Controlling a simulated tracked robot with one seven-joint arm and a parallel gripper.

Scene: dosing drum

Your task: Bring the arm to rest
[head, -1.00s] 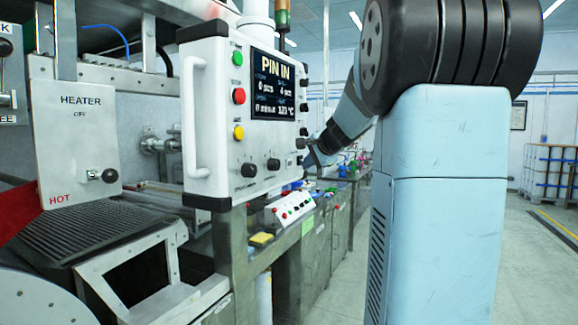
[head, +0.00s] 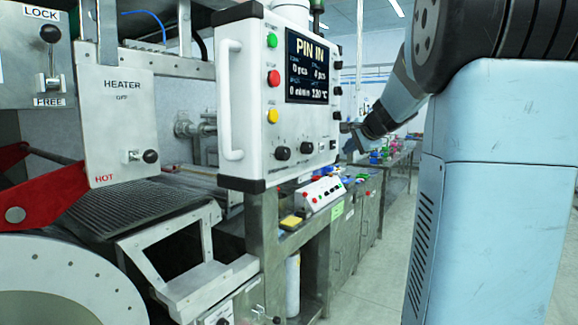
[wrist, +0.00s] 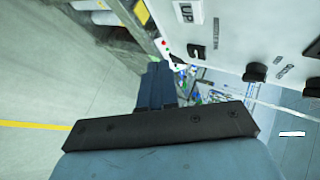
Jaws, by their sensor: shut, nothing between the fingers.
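The panel fills the upper right of the wrist view, with black knobs (wrist: 256,72) close to the fingers. I cannot tell the exact gap between them.
The heater plate (head: 122,125), a red arm (head: 55,206) and a ribbed tray (head: 130,205) stand at the left. Below the panel is a bench with a small switch box (head: 320,194). Free floor (head: 385,270) lies to the right of the cabinets.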

